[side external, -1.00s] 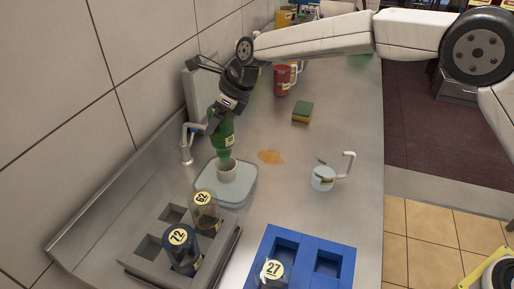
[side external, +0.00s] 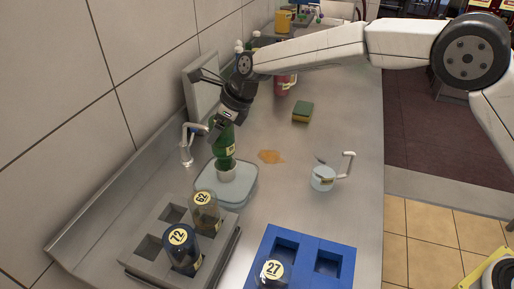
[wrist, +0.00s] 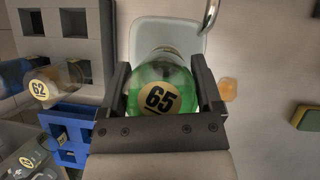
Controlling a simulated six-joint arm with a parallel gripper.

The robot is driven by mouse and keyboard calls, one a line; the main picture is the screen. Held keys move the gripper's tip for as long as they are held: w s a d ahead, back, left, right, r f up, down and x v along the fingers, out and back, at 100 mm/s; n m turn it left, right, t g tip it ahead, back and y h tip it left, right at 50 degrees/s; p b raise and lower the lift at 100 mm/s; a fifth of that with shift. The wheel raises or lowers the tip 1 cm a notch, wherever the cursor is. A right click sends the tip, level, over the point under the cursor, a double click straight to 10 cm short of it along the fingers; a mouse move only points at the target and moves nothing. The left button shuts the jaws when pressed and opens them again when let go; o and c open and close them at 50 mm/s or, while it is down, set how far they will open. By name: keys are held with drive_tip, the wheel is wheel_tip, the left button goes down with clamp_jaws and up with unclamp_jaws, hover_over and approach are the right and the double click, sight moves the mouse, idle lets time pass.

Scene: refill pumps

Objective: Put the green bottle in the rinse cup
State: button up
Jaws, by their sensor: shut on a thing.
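The green bottle (side external: 225,147) is nearly upright over the small whitish cup (side external: 227,175) on the pale tray. Its lower end meets the cup's mouth and its very bottom is hidden, so I cannot tell how deep it sits. My gripper (side external: 224,122) is shut on the bottle's upper part. In the wrist view the bottle's round yellow label reads 65 (wrist: 158,98), and it is between the two dark fingers of my gripper (wrist: 163,84). The cup is hidden behind the bottle there.
A pale tray (side external: 243,196) bears the cup. A grey rack (side external: 150,268) with bottles 62 and 72 stands in front, beside a blue rack (side external: 312,243) with bottle 27. A tap (side external: 187,150) is close left.

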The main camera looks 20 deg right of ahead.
drive_tip(key=shift+f, duration=0.1)
idle(0.3)
drive_tip(key=shift+f, duration=0.65)
drive_tip(key=shift+f, duration=0.75)
idle(1.0)
drive_tip(key=o, duration=1.2)
drive_tip(key=shift+c, duration=0.2)
drive_tip(key=shift+r, duration=4.5)
